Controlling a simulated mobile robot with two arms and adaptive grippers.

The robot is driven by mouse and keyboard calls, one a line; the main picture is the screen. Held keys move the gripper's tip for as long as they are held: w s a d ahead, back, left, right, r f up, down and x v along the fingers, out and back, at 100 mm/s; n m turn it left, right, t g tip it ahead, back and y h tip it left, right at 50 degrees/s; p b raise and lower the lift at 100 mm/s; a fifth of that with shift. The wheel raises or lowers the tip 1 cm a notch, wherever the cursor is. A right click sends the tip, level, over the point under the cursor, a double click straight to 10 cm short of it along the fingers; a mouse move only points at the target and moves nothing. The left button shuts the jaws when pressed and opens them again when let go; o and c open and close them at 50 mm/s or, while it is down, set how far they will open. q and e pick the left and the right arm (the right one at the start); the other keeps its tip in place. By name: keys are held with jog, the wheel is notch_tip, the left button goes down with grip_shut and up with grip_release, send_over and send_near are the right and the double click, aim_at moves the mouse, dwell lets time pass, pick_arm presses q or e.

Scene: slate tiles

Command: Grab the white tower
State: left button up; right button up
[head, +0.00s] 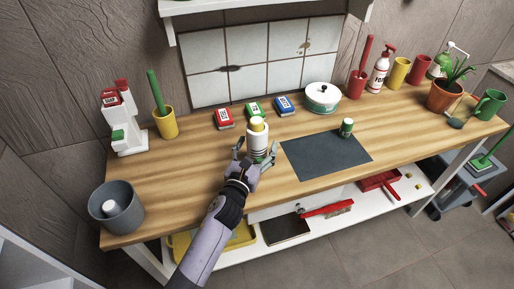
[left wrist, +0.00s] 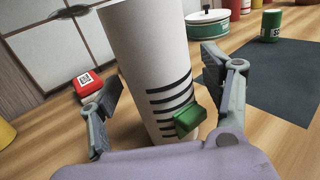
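A white upright cylinder (head: 257,142), tower-like, with dark stripes and a yellow top, stands on the wooden counter. In the left wrist view the white tower (left wrist: 150,60) fills the middle, with black bands and a green block low on its side; its top is cut off. My left gripper (head: 256,150) is open, one finger on each side of the tower. In the left wrist view the left gripper (left wrist: 160,85) shows gaps beside the tower, and I see no firm grip. My right gripper is not in view.
Red, green and blue boxes (head: 285,104) lie behind the tower. A dark mat (head: 325,155) with a green can (head: 346,128) is to its right, near a white-green pot (head: 322,97). A yellow cup (head: 166,124) and grey bucket (head: 126,216) are left. Counter around the tower is mostly clear.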

pick_arm(q)
jog(key=c, duration=1.2)
jog(key=shift+c, duration=0.4)
jog(key=shift+r, duration=0.1)
